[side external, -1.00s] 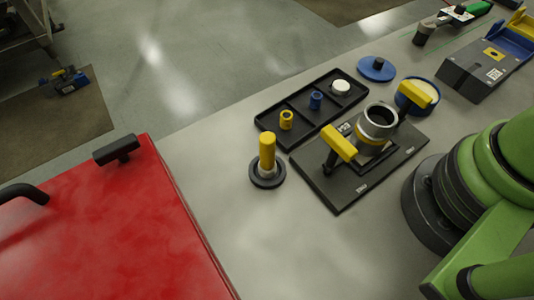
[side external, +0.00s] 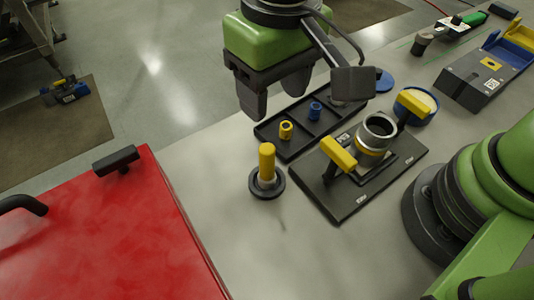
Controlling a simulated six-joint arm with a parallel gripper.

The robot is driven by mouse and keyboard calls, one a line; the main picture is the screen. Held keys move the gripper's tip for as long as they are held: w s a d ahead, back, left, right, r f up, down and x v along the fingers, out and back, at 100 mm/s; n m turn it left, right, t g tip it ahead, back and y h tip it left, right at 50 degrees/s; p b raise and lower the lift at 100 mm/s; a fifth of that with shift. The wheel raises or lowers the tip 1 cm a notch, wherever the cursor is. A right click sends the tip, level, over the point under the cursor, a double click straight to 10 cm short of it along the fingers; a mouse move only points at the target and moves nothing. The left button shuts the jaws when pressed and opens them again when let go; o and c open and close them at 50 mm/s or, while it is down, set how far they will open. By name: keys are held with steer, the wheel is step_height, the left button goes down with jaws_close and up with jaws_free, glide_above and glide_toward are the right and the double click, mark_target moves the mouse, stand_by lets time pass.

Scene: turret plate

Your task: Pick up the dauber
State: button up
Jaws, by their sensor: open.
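The dauber, as I take it, is the upright piece with a yellow handle (side external: 267,160). It stands in a round black base (side external: 274,190) on the grey table, left of the turret plate. My gripper (side external: 273,100) hangs from the top of the side view with its jaws open and nothing between them. It is apart from the yellow handle and appears above and behind it, near the black tray. The lower end of the dauber is partly hidden in its base.
A black tray (side external: 272,142) holds a yellow and a blue piece. A black plate (side external: 335,210) bears a metal ring (side external: 379,128) and a yellow-handled clamp (side external: 338,154). A red case (side external: 95,235) lies left. The table (side external: 240,235) in front of the dauber is clear.

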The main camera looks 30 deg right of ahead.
mark_target(266, 148)
steer(key=f, duration=0.3)
steer(key=a+f, duration=0.1)
steer(key=f, duration=0.2)
steer(key=shift+s+a, duration=0.2)
step_height(266, 148, down, 6)
steer(key=shift+f, duration=0.1)
steer(key=c, duration=1)
